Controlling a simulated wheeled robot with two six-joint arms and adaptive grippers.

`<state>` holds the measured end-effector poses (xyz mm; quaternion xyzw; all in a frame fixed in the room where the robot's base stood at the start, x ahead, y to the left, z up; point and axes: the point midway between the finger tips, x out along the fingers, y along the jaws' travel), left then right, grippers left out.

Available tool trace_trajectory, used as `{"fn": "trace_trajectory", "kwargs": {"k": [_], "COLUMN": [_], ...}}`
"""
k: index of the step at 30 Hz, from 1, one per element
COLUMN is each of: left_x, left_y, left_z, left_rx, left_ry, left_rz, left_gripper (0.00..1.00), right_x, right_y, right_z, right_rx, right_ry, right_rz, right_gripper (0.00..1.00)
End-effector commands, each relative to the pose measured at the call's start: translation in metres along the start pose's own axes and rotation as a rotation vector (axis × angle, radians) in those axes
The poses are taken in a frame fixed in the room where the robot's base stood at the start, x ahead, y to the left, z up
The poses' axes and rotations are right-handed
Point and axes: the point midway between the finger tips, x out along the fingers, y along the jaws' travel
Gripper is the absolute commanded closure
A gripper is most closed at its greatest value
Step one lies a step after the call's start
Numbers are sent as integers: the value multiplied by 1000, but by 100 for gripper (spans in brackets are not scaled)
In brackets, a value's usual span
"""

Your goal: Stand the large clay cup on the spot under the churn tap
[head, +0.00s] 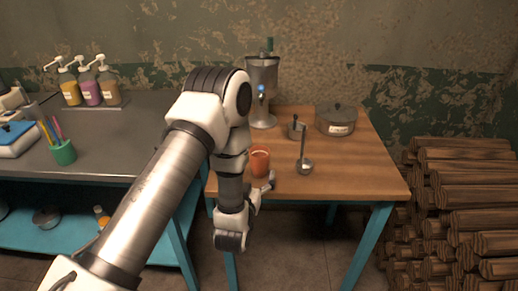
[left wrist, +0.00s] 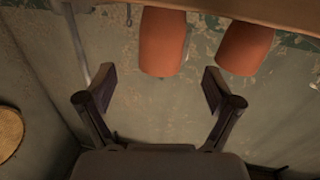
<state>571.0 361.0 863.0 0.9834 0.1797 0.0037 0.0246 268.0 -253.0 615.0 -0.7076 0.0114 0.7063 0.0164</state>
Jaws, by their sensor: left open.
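An orange clay cup (head: 260,162) stands upright near the front left edge of the wooden table. The left wrist view shows two orange clay cups, one nearly centred (left wrist: 162,42) and one to its right (left wrist: 245,48). My arm may hide one of them in the head view. My left gripper (head: 267,184) is at the table's front edge, close to the visible cup. In the left wrist view its open, empty fingers (left wrist: 158,78) point towards the centred cup. The metal churn (head: 262,75) with its blue-marked tap (head: 262,88) stands at the back. The spot under the tap looks empty.
A metal ladle or stand (head: 304,165) and a lidded pot (head: 337,120) stand right of the cup on the wooden table (head: 365,170). Stacked logs (head: 465,200) lie right. The grey counter (head: 120,140) at left holds pump bottles (head: 88,88) and a green pen cup (head: 63,152).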

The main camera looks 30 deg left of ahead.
Motion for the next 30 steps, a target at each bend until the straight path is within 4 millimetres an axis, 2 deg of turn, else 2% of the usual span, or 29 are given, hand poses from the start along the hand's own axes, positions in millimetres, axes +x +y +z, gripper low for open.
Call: {"fn": "trace_trajectory", "kwargs": {"k": [12, 20, 21, 25, 26, 29, 30], "left_x": [66, 72, 71, 71, 71, 71, 71], "left_y": [-2, -2, -2, -2, -2, -2, -2], "left_z": [2, 3, 3, 3, 3, 2, 2], "left_rx": [0, 0, 0, 0, 0, 0, 0], "left_ry": [5, 2, 2, 3, 3, 3, 3], "left_rz": [-1, 0, 0, 0, 0, 0, 0], "left_gripper": [9, 9, 24, 70, 76, 76, 82], "right_x": [-9, -9, -9, -9, -9, -9, -9], "right_y": [0, 0, 0, 0, 0, 0, 0], "right_z": [0, 0, 0, 0, 0, 0, 0], "right_rx": [0, 0, 0, 0, 0, 0, 0], "right_ry": [0, -1, -1, -1, -1, -1, -1], "right_rz": [0, 0, 0, 0, 0, 0, 0], "right_gripper": [60, 60, 60, 60, 60, 60, 60]}}
